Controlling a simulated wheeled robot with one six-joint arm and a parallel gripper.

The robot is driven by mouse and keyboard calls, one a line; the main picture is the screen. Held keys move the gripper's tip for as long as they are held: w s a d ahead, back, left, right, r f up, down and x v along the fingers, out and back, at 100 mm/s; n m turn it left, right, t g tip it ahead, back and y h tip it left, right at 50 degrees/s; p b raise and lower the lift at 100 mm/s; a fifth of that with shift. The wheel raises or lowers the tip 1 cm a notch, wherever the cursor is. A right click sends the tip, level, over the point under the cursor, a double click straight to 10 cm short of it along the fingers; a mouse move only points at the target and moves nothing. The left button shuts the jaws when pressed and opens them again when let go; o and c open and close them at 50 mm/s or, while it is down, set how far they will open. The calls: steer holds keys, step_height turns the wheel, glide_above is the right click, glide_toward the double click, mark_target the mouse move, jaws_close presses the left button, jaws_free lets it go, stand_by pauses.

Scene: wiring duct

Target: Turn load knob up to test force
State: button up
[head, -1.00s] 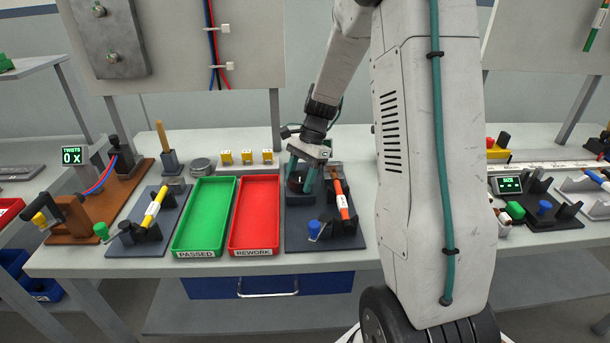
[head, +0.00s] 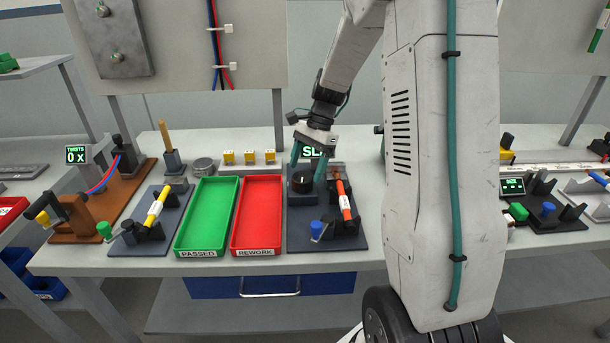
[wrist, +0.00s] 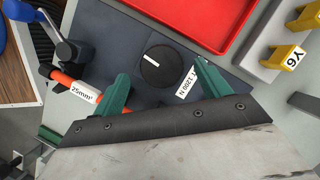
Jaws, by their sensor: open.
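The load knob (wrist: 160,66) is a round black dial with a white pointer line, seen from above in the wrist view. In the head view the knob (head: 302,182) stands on the dark test fixture (head: 296,236). My gripper (head: 308,172) is open, with green fingers (wrist: 160,86) on either side of the knob, apart from it in the wrist view. A label reading 1200 N (wrist: 187,82) lies beside the knob. A small display (head: 311,152) behind my gripper is partly hidden and shows letters starting "SL". An orange cable piece (head: 344,202) with a 25mm² tag (wrist: 84,92) lies in the fixture.
A blue-handled clamp (head: 318,229) stands at the fixture's front. The red REWORK tray (head: 257,215) and green PASSED tray (head: 208,218) are to the left. Several yellow tagged blocks (head: 249,157) stand behind the trays.

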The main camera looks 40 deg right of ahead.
steer(key=v, duration=0.4)
stand_by(1.0)
